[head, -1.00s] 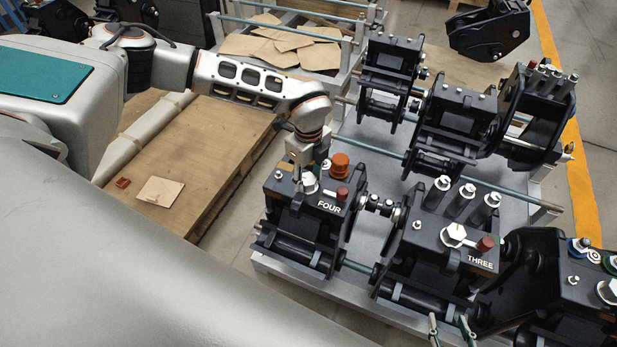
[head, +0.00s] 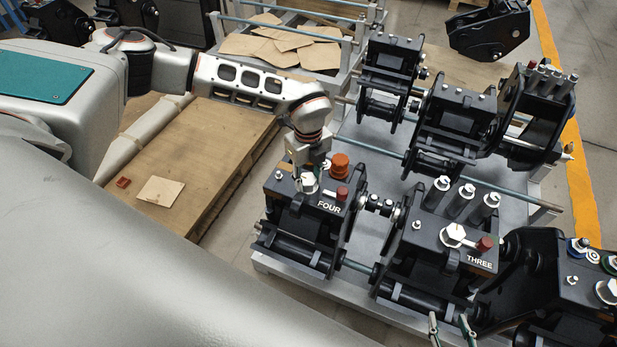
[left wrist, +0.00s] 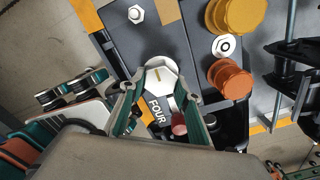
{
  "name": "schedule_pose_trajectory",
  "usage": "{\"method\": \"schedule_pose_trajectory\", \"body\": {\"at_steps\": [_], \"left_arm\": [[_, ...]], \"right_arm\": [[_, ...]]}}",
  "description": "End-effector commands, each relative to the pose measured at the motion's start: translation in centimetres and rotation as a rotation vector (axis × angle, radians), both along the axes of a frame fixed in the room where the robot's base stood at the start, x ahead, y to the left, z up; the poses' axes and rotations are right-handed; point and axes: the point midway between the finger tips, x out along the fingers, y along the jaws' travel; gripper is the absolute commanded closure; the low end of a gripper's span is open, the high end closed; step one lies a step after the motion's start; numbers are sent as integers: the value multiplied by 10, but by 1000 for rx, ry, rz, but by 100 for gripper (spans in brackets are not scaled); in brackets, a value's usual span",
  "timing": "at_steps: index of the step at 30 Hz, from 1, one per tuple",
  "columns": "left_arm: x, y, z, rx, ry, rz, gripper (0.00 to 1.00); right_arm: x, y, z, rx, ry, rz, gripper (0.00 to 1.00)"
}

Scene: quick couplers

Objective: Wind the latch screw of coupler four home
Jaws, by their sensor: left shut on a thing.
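Coupler four (head: 300,215) is a dark block labelled FOUR, at the middle of the head view. Its latch screw (head: 309,184) has a pale silver hex head and stands at the block's top. In the left wrist view, the screw's hex head (left wrist: 158,74) sits between the fingertips, with an orange mark on its face. My left gripper (head: 308,178) comes down from above and is shut on this head; the fingers (left wrist: 160,85) touch its sides. The screw's shank is hidden. My right gripper (head: 450,328) shows only as two spread, empty fingertips at the bottom edge.
An orange cap (head: 340,164) and a dark red knob (head: 342,193) stand close beside the screw. Coupler three (head: 445,240) is to the right, with other couplers behind on the grey rack. A wooden pallet (head: 200,150) lies left, under my left arm.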

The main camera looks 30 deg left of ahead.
Motion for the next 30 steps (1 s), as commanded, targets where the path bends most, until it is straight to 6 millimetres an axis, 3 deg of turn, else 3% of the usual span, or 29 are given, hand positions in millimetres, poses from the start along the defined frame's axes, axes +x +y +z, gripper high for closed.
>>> {"method": "schedule_pose_trajectory", "body": {"at_steps": [30], "left_arm": [[-1,3,2,0,-1,-961,89]], "right_arm": [[-2,-10,4,-13,16,-15,60]]}}
